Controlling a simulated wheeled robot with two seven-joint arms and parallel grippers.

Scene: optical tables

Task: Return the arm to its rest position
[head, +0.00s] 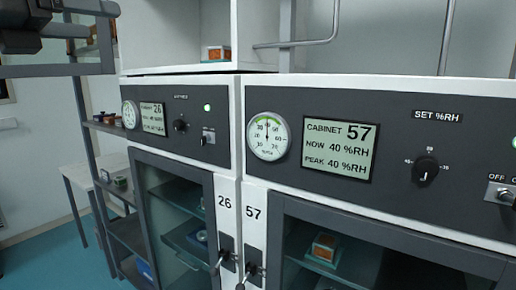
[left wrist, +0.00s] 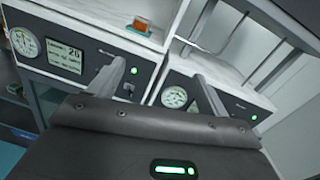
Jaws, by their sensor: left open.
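My left gripper (head: 104,19) is at the top left of the head view, partly cut off by the frame edge. Its dark body and grey fingers are up in front of the left cabinet's side. In the left wrist view my left gripper (left wrist: 158,69) has its two grey fingers spread wide, with nothing between them. Behind the fingers are the cabinet fronts, apart from them as far as I can tell. My right gripper is not in view.
Cabinet 26 (head: 222,165) and cabinet 57 (head: 254,212) stand side by side, glass doors closed. Cabinet 57's display (head: 338,148) reads 40 %RH. An orange box (head: 216,53) sits on the open shelf above. Shelving (head: 127,232) and a white table (head: 75,172) stand left.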

